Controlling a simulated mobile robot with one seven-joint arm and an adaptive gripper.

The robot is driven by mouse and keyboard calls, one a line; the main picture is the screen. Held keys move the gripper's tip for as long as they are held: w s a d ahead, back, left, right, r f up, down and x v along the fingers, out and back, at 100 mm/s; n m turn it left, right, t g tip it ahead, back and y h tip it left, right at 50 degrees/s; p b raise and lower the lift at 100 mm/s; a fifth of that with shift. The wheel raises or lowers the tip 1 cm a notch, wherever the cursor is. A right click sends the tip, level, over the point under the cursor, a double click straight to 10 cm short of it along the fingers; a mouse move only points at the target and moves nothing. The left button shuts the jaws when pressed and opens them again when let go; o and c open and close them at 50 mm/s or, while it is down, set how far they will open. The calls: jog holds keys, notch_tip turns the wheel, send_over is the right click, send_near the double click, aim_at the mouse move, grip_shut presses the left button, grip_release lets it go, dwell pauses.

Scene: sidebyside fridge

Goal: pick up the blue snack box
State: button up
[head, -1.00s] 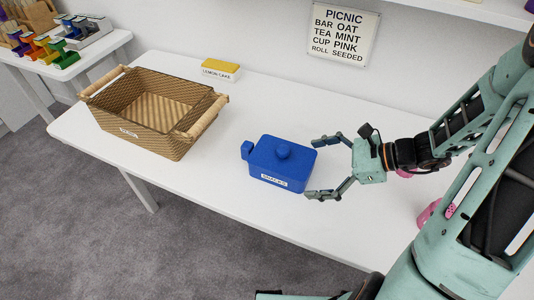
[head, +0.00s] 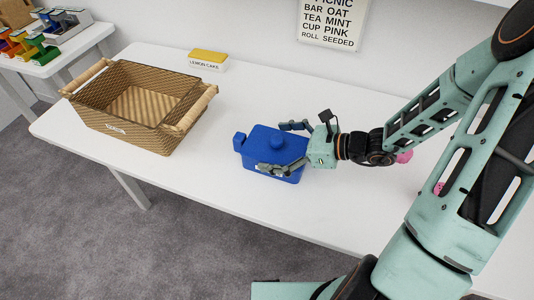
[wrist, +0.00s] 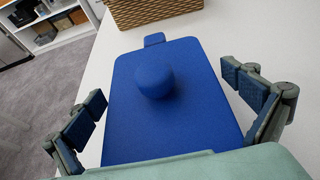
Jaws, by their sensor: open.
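The blue snack box (head: 262,141) stands on the white table, with a round knob on its lid and a small tab at its left end. In the wrist view the box (wrist: 178,115) fills the middle, between my two fingers. My gripper (head: 281,147) is open and reaches over the box from the right, one finger on the far side and one on the near side. In the wrist view both fingers of my gripper (wrist: 168,112) show beside the box; the right one is very close to its edge. I cannot tell whether either finger touches. The near finger hides part of the box's label.
A woven basket (head: 113,128) with wooden handles stands left on the white table (head: 212,208). A yellow-topped lemon cake box (head: 208,60) is at the back. A list sign (head: 332,22) hangs on the wall. Pink things (head: 404,157) lie partly behind my arm.

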jog(key=shift+x, duration=0.9)
jog(key=shift+c, duration=0.3)
jog(key=c, duration=1.1)
jog(key=shift+r, duration=0.1)
jog(key=shift+r, duration=0.85)
jog(key=s+r, duration=0.1)
jog(key=r, duration=0.1)
jog(key=s+d+r+p, duration=0.1)
jog(key=s+r, duration=0.1)
jog(key=r, duration=0.1)
jog(key=s+d+r+p, duration=0.1)
jog(key=s+r, duration=0.1)
jog(key=shift+r, duration=0.3)
jog(key=s, duration=0.1)
jog(key=s+d+r, duration=0.1)
jog(key=s+d, duration=0.1)
jog(key=s, duration=0.1)
jog(key=shift+r+b, duration=0.25)
jog(key=shift+b, duration=0.15)
